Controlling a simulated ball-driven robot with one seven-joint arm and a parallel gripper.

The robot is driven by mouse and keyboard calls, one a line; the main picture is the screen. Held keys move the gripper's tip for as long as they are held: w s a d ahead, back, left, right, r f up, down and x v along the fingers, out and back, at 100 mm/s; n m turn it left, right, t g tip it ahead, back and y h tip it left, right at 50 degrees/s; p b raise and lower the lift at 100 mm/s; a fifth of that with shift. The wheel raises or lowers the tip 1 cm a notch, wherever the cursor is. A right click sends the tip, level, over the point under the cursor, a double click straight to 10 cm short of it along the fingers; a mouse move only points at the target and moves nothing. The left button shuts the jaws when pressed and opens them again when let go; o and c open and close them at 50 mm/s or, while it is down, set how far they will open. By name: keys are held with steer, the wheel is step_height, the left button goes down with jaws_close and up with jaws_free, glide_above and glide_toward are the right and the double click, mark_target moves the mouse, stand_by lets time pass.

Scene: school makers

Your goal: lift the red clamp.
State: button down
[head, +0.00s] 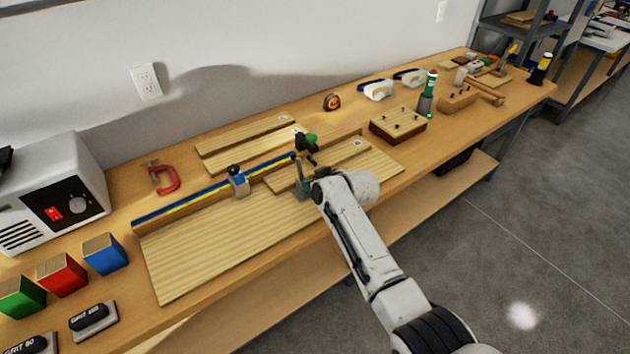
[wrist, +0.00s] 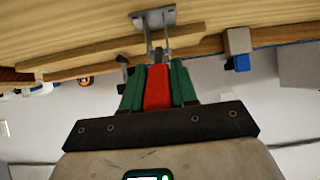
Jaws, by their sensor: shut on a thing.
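My gripper (wrist: 157,72) is shut on a red clamp (wrist: 158,90). Its red part sits between the two green fingers in the wrist view, and grey metal jaws extend beyond the fingertips. I cannot tell whether the grey part touches the board. A separate red C-clamp (head: 165,178) lies near the wall at left, well away from my gripper.
A blue clamp (head: 238,182) and a green-and-black clamp (head: 308,142) stand along the blue-yellow strip (head: 190,199) behind the large board (head: 200,250). A drilled block (head: 398,126) stands to the right. Colored blocks (head: 62,274) and a white machine (head: 50,190) are at left.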

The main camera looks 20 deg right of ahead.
steer(key=shift+w+r+g, duration=0.2)
steer(key=shift+r+g, duration=0.05)
steer(key=shift+g, duration=0.15)
steer(key=c, duration=1)
jaws_free()
steer(key=shift+a, duration=0.1)
steer(key=shift+o, duration=0.2)
steer(key=v, duration=1)
steer(key=shift+s+r, duration=0.3)
